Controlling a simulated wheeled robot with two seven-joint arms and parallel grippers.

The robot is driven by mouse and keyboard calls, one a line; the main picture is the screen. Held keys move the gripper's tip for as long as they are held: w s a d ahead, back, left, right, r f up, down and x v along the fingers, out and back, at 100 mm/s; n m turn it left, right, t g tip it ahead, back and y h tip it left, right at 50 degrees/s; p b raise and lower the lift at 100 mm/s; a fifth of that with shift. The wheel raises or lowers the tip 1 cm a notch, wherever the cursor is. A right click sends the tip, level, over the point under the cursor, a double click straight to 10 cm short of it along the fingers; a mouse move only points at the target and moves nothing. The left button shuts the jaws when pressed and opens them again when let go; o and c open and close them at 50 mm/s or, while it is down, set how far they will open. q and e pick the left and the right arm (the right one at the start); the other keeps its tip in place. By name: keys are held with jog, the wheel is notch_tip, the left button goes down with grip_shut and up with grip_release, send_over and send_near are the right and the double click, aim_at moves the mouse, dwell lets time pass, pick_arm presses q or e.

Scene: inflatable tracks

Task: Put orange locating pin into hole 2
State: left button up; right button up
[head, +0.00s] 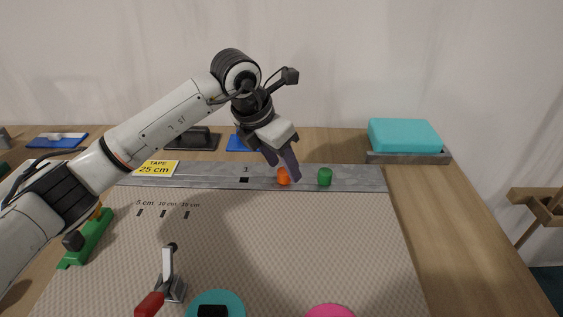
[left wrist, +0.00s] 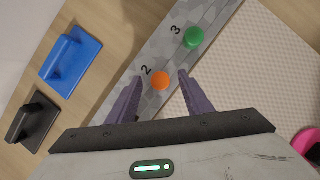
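The orange locating pin (head: 283,176) stands on the grey metal strip (head: 350,176). In the left wrist view the orange pin (left wrist: 160,80) sits beside the printed 2, at the hole 2 position; the hole itself is covered. My left gripper (head: 281,166) is above the strip with its fingers pointing down. In the left wrist view the left gripper (left wrist: 160,76) is open, with a purple finger on each side of the pin and visible gaps to both. A green pin (left wrist: 194,37) stands beside the 3. Hole 1 (head: 244,180) shows dark and empty. My right gripper is not in view.
A blue-handled tool (left wrist: 70,58) and a black one (left wrist: 31,120) lie behind the strip. A turquoise block on a grey tray (head: 405,157) stands at the back right. A red-handled clamp (head: 168,287) is at the front. The pale textured sheet (head: 300,245) is mostly clear.

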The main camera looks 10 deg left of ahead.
pick_arm(q)
jog(key=v, duration=1)
jog(key=shift+s+r, duration=0.1)
